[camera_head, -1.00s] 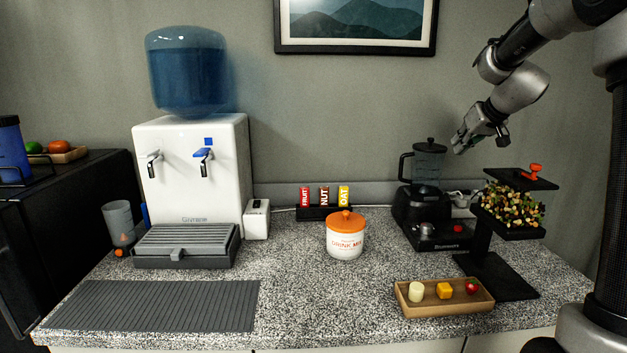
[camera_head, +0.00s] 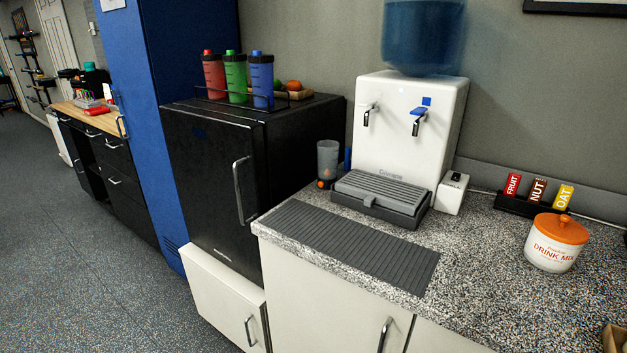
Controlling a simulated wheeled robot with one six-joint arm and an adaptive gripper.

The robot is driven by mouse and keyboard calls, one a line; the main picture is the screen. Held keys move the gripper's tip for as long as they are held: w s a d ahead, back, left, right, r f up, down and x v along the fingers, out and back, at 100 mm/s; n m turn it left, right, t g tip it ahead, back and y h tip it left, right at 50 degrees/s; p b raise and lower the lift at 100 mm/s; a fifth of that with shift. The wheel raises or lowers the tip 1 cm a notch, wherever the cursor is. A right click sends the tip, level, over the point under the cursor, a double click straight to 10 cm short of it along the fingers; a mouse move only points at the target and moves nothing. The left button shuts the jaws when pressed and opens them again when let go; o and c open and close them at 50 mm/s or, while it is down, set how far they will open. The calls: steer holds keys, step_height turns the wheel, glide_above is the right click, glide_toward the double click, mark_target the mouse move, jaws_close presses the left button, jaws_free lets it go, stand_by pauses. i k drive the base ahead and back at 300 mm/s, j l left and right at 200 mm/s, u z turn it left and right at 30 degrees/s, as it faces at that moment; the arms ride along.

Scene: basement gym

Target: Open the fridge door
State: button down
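The fridge (camera_head: 285,140) is a small black box left of the counter, standing on a white cabinet. Its black door (camera_head: 212,190) faces the lower left of the picture and looks closed. A silver vertical handle (camera_head: 240,190) is on the door's right side, close to the counter corner. My gripper is outside the current view, so its distance from the handle cannot be seen.
Red, green and blue bottles (camera_head: 235,76) stand in a rack on the fridge. The granite counter (camera_head: 300,242) with a water dispenser (camera_head: 408,130) is right of it. A tall blue cabinet (camera_head: 150,60) stands left. The grey floor (camera_head: 90,250) in front is clear.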

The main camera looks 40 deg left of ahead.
mark_target(218, 161)
steer(key=u, duration=2.1)
steer(key=i+j+u, duration=0.1)
steer(key=i+u, duration=0.2)
steer(key=i, duration=0.1)
